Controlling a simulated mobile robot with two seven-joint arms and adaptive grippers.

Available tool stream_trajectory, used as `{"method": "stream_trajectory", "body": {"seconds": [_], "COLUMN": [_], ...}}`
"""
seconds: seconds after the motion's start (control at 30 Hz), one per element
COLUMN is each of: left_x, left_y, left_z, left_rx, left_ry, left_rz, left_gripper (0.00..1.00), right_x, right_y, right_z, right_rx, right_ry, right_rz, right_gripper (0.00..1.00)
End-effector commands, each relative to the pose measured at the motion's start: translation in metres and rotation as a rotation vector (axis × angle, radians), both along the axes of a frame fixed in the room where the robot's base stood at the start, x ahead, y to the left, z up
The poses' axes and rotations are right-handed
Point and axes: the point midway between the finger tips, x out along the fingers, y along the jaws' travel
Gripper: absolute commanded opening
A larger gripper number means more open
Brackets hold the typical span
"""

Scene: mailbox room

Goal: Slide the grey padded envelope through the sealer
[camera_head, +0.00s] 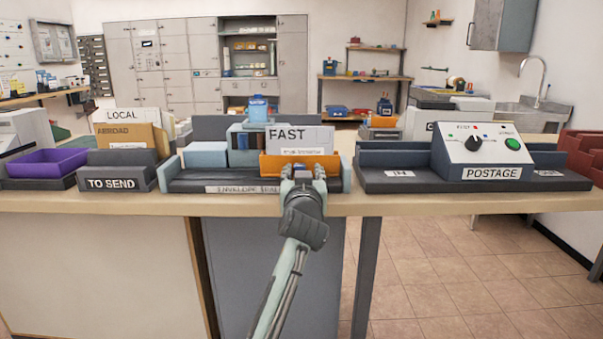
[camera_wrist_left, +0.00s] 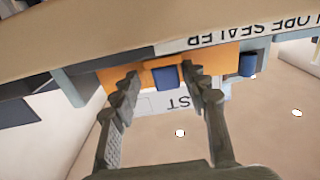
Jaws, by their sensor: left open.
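The envelope sealer (camera_head: 215,187) is a dark tray unit with light blue-grey ends on the counter; its label shows upside down in the wrist view (camera_wrist_left: 225,40). An orange panel (camera_head: 268,166) stands at its right part, with a pale grey-white panel marked FAST (camera_head: 299,136) behind it. I cannot tell whether the FAST panel is the grey padded envelope, and I see no other clear one. My left gripper (camera_head: 301,172) is open in front of the orange panel. In the wrist view a small blue block (camera_wrist_left: 166,77) shows between its fingertips, apparently ungripped. My right gripper is out of view.
Left of the sealer are a TO SEND tray (camera_head: 112,184), LOCAL and ABROAD panels and a purple bin (camera_head: 45,163). Right of it is the POSTAGE machine (camera_head: 490,150) on a dark tray. The counter's front edge (camera_head: 400,203) is bare.

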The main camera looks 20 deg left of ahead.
Motion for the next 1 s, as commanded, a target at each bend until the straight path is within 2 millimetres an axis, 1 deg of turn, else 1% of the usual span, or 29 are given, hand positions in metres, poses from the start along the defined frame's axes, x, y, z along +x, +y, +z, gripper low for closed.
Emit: {"method": "stream_trajectory", "body": {"seconds": [0.17, 0.27, 0.37, 0.6, 0.7, 0.83, 1.0], "left_x": [0.0, 0.0, 0.0, 0.0, 0.0, 0.0, 0.0], "left_y": [0.002, 0.002, 0.001, 0.001, 0.0, 0.0, 0.001], "left_z": [0.0, 0.004, 0.015, 0.062, 0.079, 0.094, 0.1], "left_rx": [0.001, 0.0, -0.001, -0.002, -0.001, -0.001, 0.001], "left_ry": [0.0, -0.001, -0.004, -0.006, -0.004, -0.002, 0.001], "left_rz": [0.003, 0.003, 0.003, 0.002, 0.001, 0.001, 0.001], "left_gripper": [0.45, 0.45, 0.45, 0.45, 0.45, 0.45, 0.45], "right_x": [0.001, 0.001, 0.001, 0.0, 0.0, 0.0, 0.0], "right_y": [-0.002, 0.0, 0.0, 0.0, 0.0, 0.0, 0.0], "right_z": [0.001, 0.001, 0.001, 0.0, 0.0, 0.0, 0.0], "right_rx": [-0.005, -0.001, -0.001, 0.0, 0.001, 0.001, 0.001], "right_ry": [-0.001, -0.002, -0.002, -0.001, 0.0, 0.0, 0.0], "right_rz": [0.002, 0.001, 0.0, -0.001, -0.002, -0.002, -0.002], "right_gripper": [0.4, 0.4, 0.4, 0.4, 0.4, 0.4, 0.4]}}
